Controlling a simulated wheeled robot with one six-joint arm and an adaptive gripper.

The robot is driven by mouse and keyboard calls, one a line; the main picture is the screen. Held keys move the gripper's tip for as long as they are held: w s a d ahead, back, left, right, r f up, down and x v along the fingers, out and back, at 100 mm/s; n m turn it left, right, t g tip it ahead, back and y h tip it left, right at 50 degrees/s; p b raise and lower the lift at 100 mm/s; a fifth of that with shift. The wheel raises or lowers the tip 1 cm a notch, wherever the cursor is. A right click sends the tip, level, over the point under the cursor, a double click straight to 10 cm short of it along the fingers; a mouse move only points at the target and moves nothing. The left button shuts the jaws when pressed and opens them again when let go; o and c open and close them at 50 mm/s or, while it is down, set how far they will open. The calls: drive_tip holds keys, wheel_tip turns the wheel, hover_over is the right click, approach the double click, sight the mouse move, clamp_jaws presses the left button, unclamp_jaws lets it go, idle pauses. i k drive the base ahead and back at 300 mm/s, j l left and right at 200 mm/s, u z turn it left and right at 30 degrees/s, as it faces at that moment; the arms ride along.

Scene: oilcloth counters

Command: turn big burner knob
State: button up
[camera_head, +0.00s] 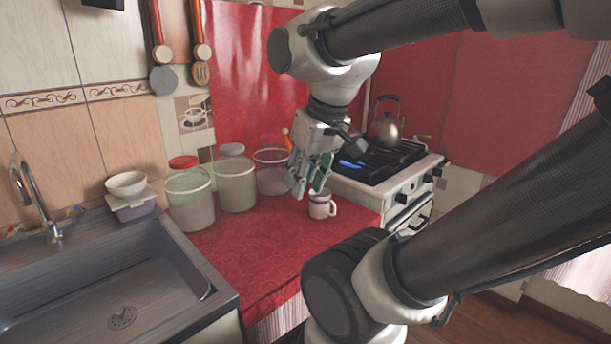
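The white stove (375,195) stands right of the red counter, with a dark cooktop. Several dark knobs (428,178) sit along its front panel; they are small here, and I cannot tell which belongs to the big burner or how each is turned. A blue patch, perhaps a flame, shows at the cooktop's left side. My gripper (309,183) points down in front of the stove's left edge, above the counter and just behind the mug in the picture. Its fingers look apart with nothing between them. It is left of the knobs and not touching them.
A white mug (320,205) stands below my gripper. Several clear canisters (236,184) line the counter's back. A kettle (386,130) sits at the cooktop's back. The sink (110,280) is at left. The counter's front is clear.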

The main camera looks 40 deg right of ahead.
sight(426, 178)
drive_tip(key=z, duration=2)
drive_tip(key=i+l+u, duration=0.35)
drive_tip(key=i+l, duration=0.55)
drive_tip(key=l, duration=0.1)
